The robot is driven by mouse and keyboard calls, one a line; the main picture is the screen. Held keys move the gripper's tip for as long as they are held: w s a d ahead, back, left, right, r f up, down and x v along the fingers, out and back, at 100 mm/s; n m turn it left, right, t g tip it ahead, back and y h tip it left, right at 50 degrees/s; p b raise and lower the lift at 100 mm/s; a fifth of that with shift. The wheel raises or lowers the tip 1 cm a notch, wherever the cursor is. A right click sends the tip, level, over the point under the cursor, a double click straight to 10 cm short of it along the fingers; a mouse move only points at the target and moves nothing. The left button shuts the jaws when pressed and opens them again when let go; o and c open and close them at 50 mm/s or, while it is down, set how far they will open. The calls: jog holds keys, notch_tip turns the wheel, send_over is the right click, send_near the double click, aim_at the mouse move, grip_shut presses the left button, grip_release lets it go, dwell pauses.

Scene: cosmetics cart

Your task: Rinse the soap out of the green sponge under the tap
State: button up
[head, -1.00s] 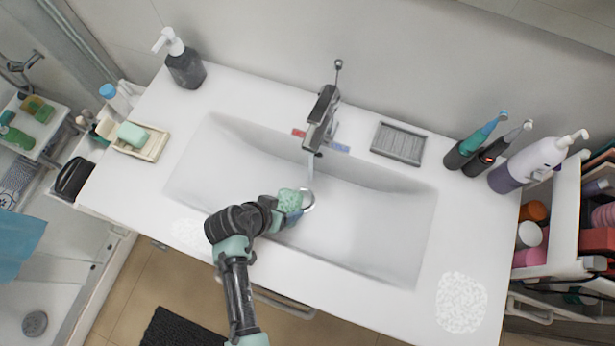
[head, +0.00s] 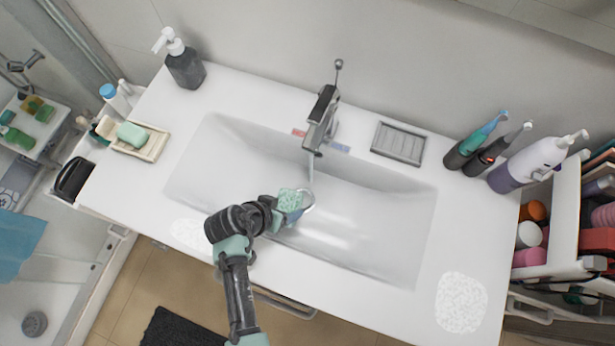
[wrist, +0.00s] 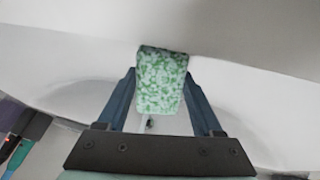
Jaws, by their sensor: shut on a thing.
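The green sponge (head: 290,200) is dotted with white foam and sits between the fingers of my gripper (head: 294,211), inside the sink basin (head: 385,235). In the wrist view the sponge (wrist: 162,80) is gripped between two blue fingers (wrist: 160,100), its front face covered in pale foam spots. The tap (head: 322,118) stands at the back of the basin, and a thin stream of water (head: 311,170) falls from it. The stream comes down just beyond and right of the sponge; I cannot tell whether it touches it.
Foam patches (head: 462,302) lie on the countertop (head: 480,230) at right and front left. A soap dish (head: 150,148) and dark pump bottle (head: 184,66) stand at left. A ribbed grey tray (head: 398,143), electric toothbrushes (head: 472,146) and a large pump bottle (head: 530,163) stand at right.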

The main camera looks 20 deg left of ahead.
jog(key=s+a+r+p, duration=0.2)
jog(key=s+r+p, duration=0.2)
jog(key=shift+s, duration=0.25)
jog(key=shift+s+a+f, duration=0.1)
jog(key=shift+s+f, duration=0.1)
jog(key=shift+s, duration=0.05)
dwell(1.1)
jog(key=shift+r, duration=0.1)
notch_tip(320, 180, up, 12)
jog(key=r+p, duration=0.1)
jog(key=p, duration=0.9)
jog(key=w+d+f+b, duration=0.1)
jog(key=w+d+b, duration=0.3)
jog(key=d+b, duration=0.3)
jog(key=w+d+f+b, duration=0.2)
jog(key=w+d+b, duration=0.3)
jog(key=d, duration=0.3)
jog(key=shift+w+b, duration=0.3)
jog(key=shift+b, duration=0.6)
